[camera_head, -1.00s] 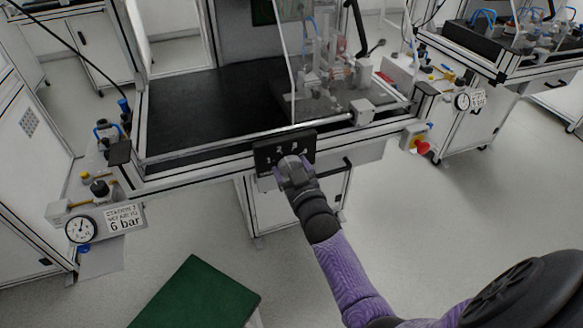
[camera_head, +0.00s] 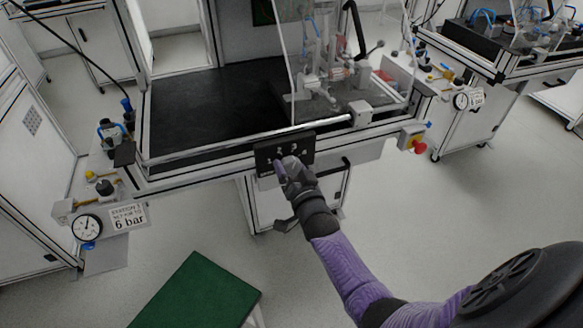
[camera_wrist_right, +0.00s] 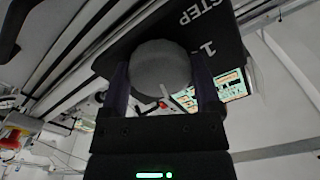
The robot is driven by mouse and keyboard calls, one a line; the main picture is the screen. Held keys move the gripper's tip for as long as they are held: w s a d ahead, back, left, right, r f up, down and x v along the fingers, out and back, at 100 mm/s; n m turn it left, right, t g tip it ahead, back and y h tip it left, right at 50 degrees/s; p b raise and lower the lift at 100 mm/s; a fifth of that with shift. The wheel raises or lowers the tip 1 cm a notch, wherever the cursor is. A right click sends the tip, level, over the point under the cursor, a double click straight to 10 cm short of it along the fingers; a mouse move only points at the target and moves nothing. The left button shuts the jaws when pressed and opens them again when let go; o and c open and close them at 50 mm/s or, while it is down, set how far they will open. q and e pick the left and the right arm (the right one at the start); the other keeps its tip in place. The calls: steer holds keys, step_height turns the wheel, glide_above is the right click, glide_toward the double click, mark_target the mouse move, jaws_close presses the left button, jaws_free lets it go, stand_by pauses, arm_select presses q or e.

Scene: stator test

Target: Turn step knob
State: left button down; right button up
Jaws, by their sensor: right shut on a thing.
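The step knob (camera_wrist_right: 160,68) is a round grey knob with a pale pointer line. In the right wrist view it sits between the two fingers of my right gripper (camera_wrist_right: 160,85), which is shut on it. The black panel (camera_wrist_right: 218,22) behind it reads "STEP" with a "1" beside the knob. In the head view the panel (camera_head: 265,160) is on the front edge of the middle bench, and my right gripper (camera_head: 287,166) reaches up to it, covering most of the knob. My left gripper is not in view.
A black benchtop (camera_head: 200,110) lies behind the panel, with a mechanism (camera_head: 325,75) behind a clear shield. A red emergency button (camera_head: 420,147) is to the right. A pressure gauge (camera_head: 87,228) and a green-topped stool (camera_head: 200,295) are at the left and front.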

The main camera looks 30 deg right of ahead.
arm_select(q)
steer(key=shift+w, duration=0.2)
arm_select(e)
steer(key=shift+m, duration=0.3)
steer(key=o, duration=0.8)
steer(key=shift+o, duration=1.3)
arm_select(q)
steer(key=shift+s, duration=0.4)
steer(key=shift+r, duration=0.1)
arm_select(e)
steer(key=shift+s+a+p, duration=0.1)
steer(key=shift+s+p, duration=0.25)
steer(key=shift+s, duration=0.1)
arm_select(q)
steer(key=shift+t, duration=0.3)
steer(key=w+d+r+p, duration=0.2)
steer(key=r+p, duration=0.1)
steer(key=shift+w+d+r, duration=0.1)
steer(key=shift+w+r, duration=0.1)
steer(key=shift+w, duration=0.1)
arm_select(e)
steer(key=v, duration=0.9)
